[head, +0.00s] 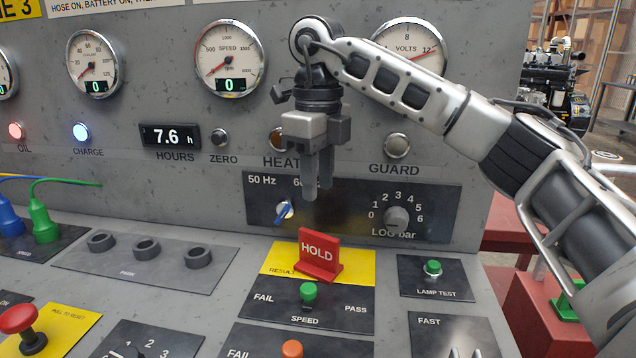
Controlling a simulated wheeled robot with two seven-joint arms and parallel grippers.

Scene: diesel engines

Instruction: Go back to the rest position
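My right gripper (318,190) hangs fingers down in front of the console's upright face, on an arm that comes in from the right. Its two fingers are side by side, close together, with nothing seen between them. It hides part of the 50 Hz selector panel (262,212) and part of the lamp above the HEAT label. The fingertips are above the red HOLD sign (318,250) in the picture and look clear of it. My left gripper is not in view.
The sign stands on the yellow strip of the SPEED panel (345,308). The blue-tipped selector knob (284,210) and the LOG bar knob (397,219) are near the gripper. Gauges line the upright face. A red emergency button (17,319) is at lower left.

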